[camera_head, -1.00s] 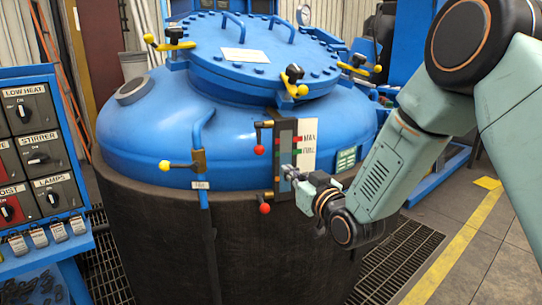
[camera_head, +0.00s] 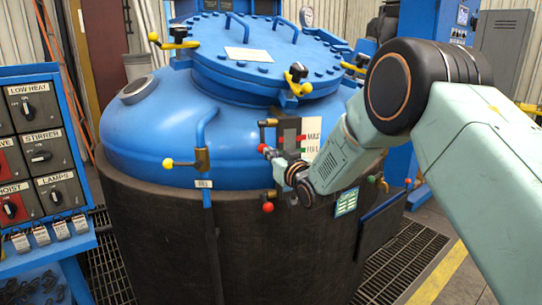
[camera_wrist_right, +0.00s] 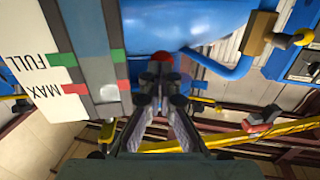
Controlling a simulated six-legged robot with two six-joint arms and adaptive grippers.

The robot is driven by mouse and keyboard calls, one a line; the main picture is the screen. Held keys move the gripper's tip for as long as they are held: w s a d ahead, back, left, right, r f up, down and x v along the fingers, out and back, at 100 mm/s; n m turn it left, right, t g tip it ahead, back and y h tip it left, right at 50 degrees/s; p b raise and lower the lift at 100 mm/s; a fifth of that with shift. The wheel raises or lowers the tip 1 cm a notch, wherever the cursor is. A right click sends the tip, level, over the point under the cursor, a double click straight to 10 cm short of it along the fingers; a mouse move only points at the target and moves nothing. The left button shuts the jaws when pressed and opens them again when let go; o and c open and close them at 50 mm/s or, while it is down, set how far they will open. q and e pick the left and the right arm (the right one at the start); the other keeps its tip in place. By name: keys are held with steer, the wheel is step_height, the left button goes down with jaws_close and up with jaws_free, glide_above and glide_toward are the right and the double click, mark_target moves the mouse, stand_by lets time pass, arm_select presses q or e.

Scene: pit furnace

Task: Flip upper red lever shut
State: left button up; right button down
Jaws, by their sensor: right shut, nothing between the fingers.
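The upper red lever's red ball (camera_head: 262,148) is at the left of the level gauge on the blue furnace vessel, below a small valve fitting (camera_head: 268,123). My right gripper (camera_head: 270,153) is shut and empty, its tips right at this ball; I cannot tell whether they touch. In the right wrist view the red ball (camera_wrist_right: 162,57) shows just beyond the closed fingertips (camera_wrist_right: 162,74). The lower lever's red ball (camera_head: 268,208) is below. The gripper partly covers the gauge. My left gripper is not in view.
A yellow-knobbed lever (camera_head: 169,163) and blue pipe are left of the gauge. A white MAX/FULL label plate (camera_wrist_right: 42,80) is beside the gauge. A switch panel (camera_head: 40,150) stands at the left. Yellow clamp handles (camera_head: 298,88) ring the lid.

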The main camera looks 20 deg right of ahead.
steer(key=shift+a, duration=0.2)
steer(key=shift+w+d+f+n+t+y+b, duration=0.15)
steer(key=shift+w+f+t+b, duration=0.3)
steer(key=shift+b, duration=1.1)
steer(key=shift+w+f+n+t+y+b, duration=0.15)
steer(key=shift+w+t+b, duration=0.25)
steer(key=shift+t+b, duration=0.8)
steer(key=shift+g, duration=0.35)
